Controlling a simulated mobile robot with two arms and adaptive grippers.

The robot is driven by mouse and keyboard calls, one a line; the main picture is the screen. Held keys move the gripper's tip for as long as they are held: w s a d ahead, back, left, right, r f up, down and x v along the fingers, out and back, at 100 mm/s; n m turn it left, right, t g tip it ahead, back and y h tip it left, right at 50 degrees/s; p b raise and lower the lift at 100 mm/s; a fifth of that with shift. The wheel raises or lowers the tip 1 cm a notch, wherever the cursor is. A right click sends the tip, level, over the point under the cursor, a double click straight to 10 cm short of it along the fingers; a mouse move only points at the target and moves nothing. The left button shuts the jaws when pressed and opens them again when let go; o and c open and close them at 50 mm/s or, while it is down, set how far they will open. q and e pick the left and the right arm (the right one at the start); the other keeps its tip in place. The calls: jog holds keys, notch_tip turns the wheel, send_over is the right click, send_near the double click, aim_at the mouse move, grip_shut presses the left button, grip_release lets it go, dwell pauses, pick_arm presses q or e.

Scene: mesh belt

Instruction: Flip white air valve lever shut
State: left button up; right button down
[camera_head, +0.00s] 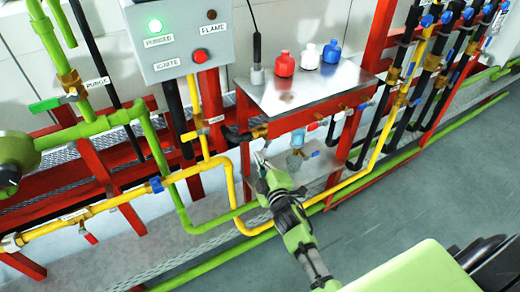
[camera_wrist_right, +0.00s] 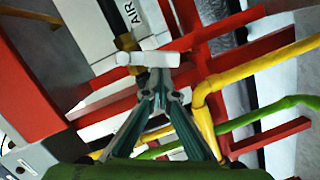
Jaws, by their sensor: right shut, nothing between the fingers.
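The white lever (camera_wrist_right: 148,58) shows in the right wrist view as a short white bar lying crosswise on a brass valve, beside a white label (camera_wrist_right: 110,20) reading AIR. My right gripper (camera_wrist_right: 165,84) is shut and empty, its fingertips just below the lever in that picture. I cannot tell whether they touch. In the head view my right gripper (camera_head: 262,160) is in front of the red frame, below the metal shelf. The lever is too small there to make out surely. My left gripper is not in view.
A metal shelf (camera_head: 300,95) holds a red, a white and a blue bottle. A grey control box (camera_head: 180,40) has a green light and red button. Yellow pipes (camera_head: 232,185), green pipes and red frame bars surround my right gripper closely. Grey floor (camera_head: 430,180) is open at right.

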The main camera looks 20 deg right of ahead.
jog(key=shift+w+d+f+b, duration=0.1)
jog(key=shift+d+f+b, duration=0.2)
jog(key=shift+d+f, duration=0.5)
jog(key=shift+d, duration=0.15)
jog(key=shift+f, duration=0.1)
dwell(0.4)
